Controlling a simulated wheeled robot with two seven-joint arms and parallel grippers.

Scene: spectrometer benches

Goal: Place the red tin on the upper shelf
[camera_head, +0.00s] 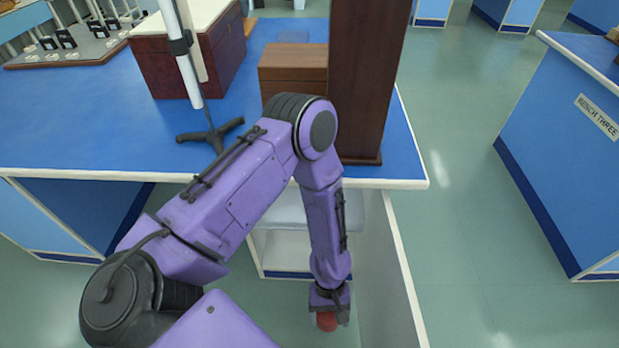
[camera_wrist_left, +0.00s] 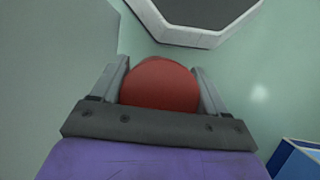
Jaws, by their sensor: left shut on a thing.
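The red tin (camera_head: 326,322) shows as a small red round shape at the end of my left arm. My left gripper (camera_head: 329,312) is shut on it and hangs low, in front of the bench end. In the left wrist view the red tin (camera_wrist_left: 160,84) sits between the two grey fingers of the left gripper (camera_wrist_left: 160,72). A white shelf unit (camera_head: 290,250) stands under the bench end, with a pale grey upper board (camera_head: 277,211). My forearm hides part of it. My right gripper is out of view.
The blue bench top (camera_head: 70,130) holds a tall dark brown block (camera_head: 365,80), a brown box (camera_head: 291,68) and a stand with a black tripod foot (camera_head: 211,134). A pale side panel (camera_head: 385,270) borders the shelf unit on the right. Green floor lies open toward bench three (camera_head: 570,130).

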